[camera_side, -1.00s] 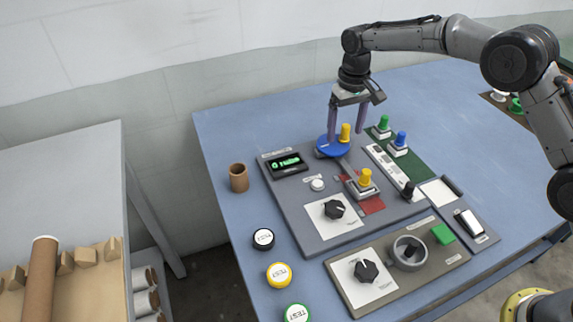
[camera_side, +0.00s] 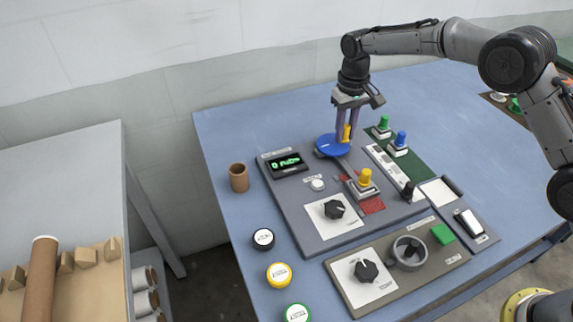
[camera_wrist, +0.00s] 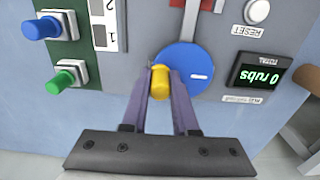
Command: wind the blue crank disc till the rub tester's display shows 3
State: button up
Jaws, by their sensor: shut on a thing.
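The blue crank disc (camera_side: 330,147) lies flat on the grey rub tester panel, with a yellow knob (camera_side: 347,132) standing near its edge. In the wrist view the blue disc (camera_wrist: 190,66) has a white mark on its right part, and the yellow knob (camera_wrist: 160,82) is at its left edge. My gripper (camera_side: 347,138) points down at the disc, its purple fingers shut on the yellow knob. In the wrist view the fingers (camera_wrist: 160,88) stand either side of the knob. The display (camera_wrist: 259,74) reads "0 rubs" in green; it also shows in the side view (camera_side: 286,163).
A white reset button (camera_side: 317,184) sits beside the display. A second yellow knob (camera_side: 365,177) on a slider and a black dial (camera_side: 333,209) are on the same panel. Green (camera_side: 383,123) and blue (camera_side: 400,138) knobs stand close to the right. A brown cup (camera_side: 238,177) stands at the left.

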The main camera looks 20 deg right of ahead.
aim_at(338, 151)
jog(key=shift+s+a, duration=0.25)
jog(key=shift+s, duration=0.55)
jog(key=shift+s+a, duration=0.5)
jog(key=shift+a, duration=0.1)
jog(key=shift+s+a, duration=0.1)
jog(key=shift+a, duration=0.65)
